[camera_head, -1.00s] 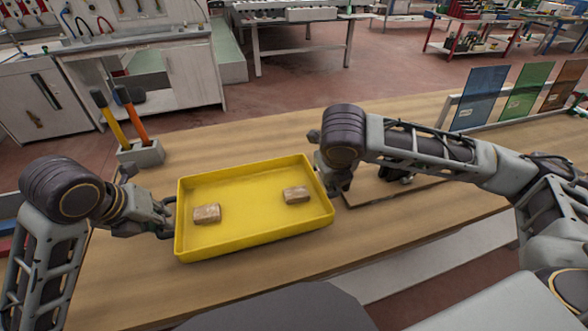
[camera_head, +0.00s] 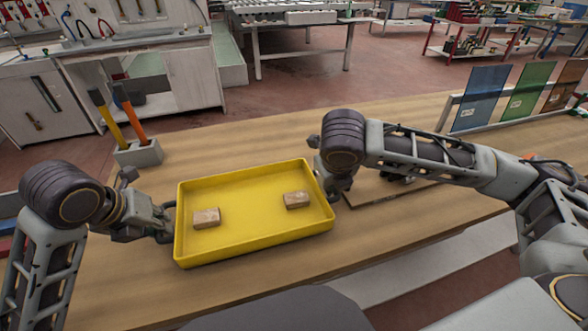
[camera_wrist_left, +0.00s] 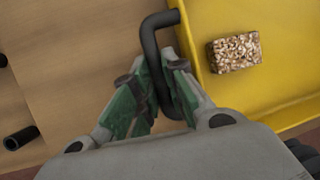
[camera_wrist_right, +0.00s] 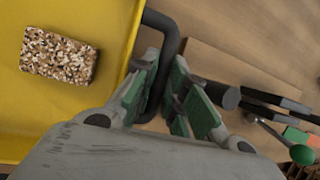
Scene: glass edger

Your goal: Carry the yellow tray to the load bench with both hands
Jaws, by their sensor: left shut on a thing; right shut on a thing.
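The yellow tray (camera_head: 255,230) is over the wooden bench in the head view, with two small speckled blocks inside, one at the left (camera_head: 206,218) and one at the right (camera_head: 296,200). My left gripper (camera_head: 168,222) is at the tray's left end. In the left wrist view its green-padded fingers (camera_wrist_left: 160,95) are shut on a black handle (camera_wrist_left: 150,45). My right gripper (camera_head: 328,185) is at the right end, and in the right wrist view its fingers (camera_wrist_right: 158,98) are shut on the other black handle (camera_wrist_right: 168,35). I cannot tell whether the tray touches the bench.
A grey holder (camera_head: 138,154) with two hammers stands at the bench's back left. A flat board (camera_head: 375,188) with dark tools lies right of the tray, partly under my right arm. Coloured glass panes (camera_head: 480,98) stand in a rack at the right. Bench behind the tray is clear.

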